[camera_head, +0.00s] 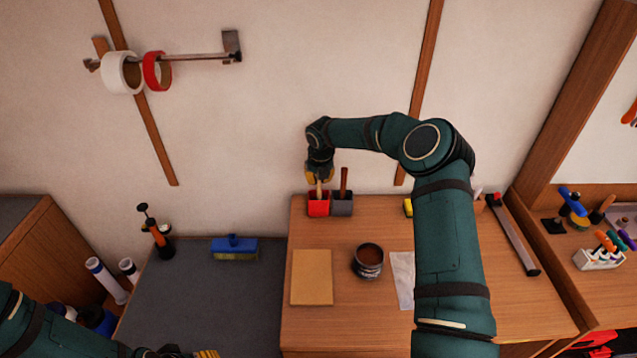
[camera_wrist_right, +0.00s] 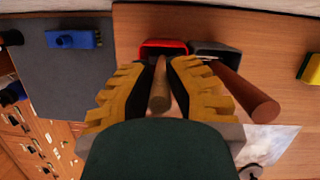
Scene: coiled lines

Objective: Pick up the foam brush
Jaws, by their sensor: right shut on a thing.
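My right gripper (camera_head: 319,174) points down over the red cup (camera_head: 318,205) at the back of the wooden table. In the right wrist view its yellow-and-black fingers (camera_wrist_right: 161,80) are shut on a light wooden handle (camera_wrist_right: 160,98) that stands in the red cup (camera_wrist_right: 163,47). I take this to be the foam brush; its head is hidden in the cup. A darker reddish handle (camera_head: 344,180) stands in the grey cup (camera_head: 342,208) just to the right. My left gripper (camera_head: 206,354) is cut off at the bottom edge, and its opening does not show.
A tan board (camera_head: 312,278), a dark open can (camera_head: 368,262) and a pale sheet (camera_head: 402,276) lie in front of the cups. Tape rolls (camera_head: 121,73) hang on a wall bar.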

